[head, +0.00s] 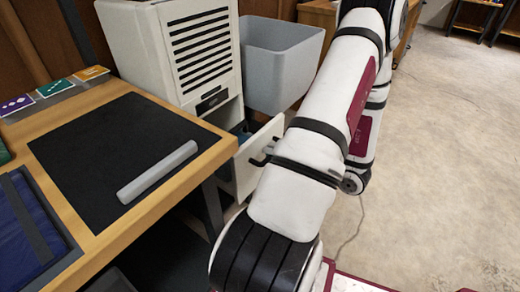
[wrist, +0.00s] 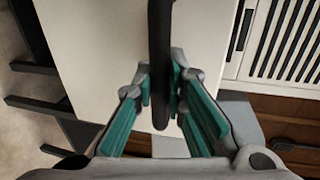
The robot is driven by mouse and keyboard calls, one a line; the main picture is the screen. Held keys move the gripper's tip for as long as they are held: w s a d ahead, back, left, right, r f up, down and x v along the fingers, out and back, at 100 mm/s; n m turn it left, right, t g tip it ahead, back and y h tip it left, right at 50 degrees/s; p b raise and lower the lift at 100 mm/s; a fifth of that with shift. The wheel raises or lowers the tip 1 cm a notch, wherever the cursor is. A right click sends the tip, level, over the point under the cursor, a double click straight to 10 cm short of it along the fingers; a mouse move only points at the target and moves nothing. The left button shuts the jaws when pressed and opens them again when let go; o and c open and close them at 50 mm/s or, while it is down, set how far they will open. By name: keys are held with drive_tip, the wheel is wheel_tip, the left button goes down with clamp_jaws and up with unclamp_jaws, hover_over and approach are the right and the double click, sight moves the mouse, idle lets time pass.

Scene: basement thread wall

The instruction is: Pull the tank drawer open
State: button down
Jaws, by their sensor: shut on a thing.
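The tank drawer (head: 249,167) is a white box low in the front of a white louvred cabinet (head: 190,50). Its front panel stands out from the cabinet, and a gap with something blue inside shows behind it. In the wrist view the white drawer front (wrist: 95,50) fills the upper middle. A black bar handle (wrist: 160,40) runs down across it. My gripper (wrist: 161,98) is shut on this handle, with one teal-padded finger on each side. In the head view my arm hides the gripper; part of the black handle (head: 258,162) shows beside the arm.
A wooden bench (head: 205,150) with a black mat and a light grey bar (head: 157,172) stands at left, close to the drawer. A grey bin (head: 283,62) is behind the drawer, right of the cabinet. The concrete floor (head: 440,150) at right is mostly clear, with a thin cable.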

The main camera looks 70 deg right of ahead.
drive_tip(key=shift+v, duration=1)
drive_tip(key=shift+f, duration=0.1)
drive_tip(key=c, duration=1.6)
unclamp_jaws()
drive_tip(key=shift+s, duration=0.1)
drive_tip(key=v, duration=1.2)
